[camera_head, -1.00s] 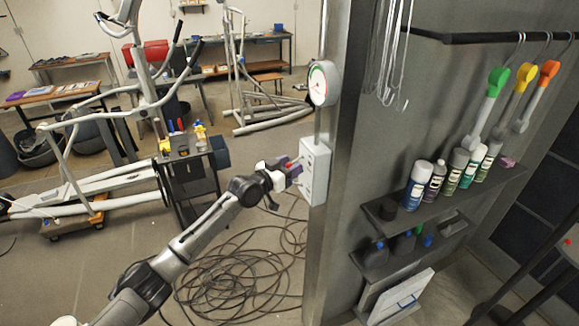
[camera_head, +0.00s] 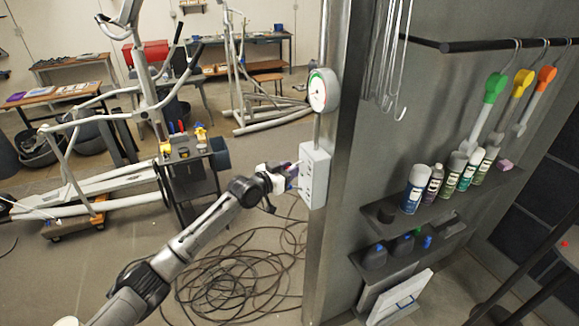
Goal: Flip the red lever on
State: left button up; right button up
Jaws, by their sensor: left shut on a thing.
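A white control box (camera_head: 315,176) is mounted on the edge of the grey metal wall, below a round dial gauge (camera_head: 318,91). My left gripper (camera_head: 289,172) is at the left side of this box, shut on a small reddish lever (camera_head: 292,166). The fingers hide most of the lever, so its exact angle cannot be told. My right gripper is not in view.
A shelf (camera_head: 432,207) with several spray cans (camera_head: 416,188) is on the metal wall at right, under a black rail (camera_head: 500,44) with hanging brushes. Coiled black cable (camera_head: 235,280) lies on the floor. A small black cart (camera_head: 188,165) stands at left.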

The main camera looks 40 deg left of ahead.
aim_at(288, 167)
pick_arm(q)
notch_tip(288, 167, up, 4)
jog(key=m+g+y+p, duration=0.1)
jog(key=g+p, duration=0.2)
jog(key=p, duration=0.4)
jog(key=g+y+p, duration=0.1)
jog(key=g+p, duration=0.3)
jog(key=p, duration=0.3)
jog(key=shift+s+a+f+m, duration=0.1)
jog(key=shift+s+m, duration=0.05)
jog(key=shift+m, duration=0.25)
jog(key=shift+g+y+p, duration=0.4)
jog(key=shift+g+p, duration=0.3)
jog(key=shift+p, duration=0.15)
jog(key=shift+m+g, duration=0.3)
jog(key=o, duration=0.9)
jog(key=shift+r, duration=0.2)
jog(key=shift+r, duration=0.1)
jog(key=b+v, duration=0.3)
jog(key=v, duration=1)
jog(key=shift+d+r, duration=0.3)
jog(key=shift+r, duration=0.05)
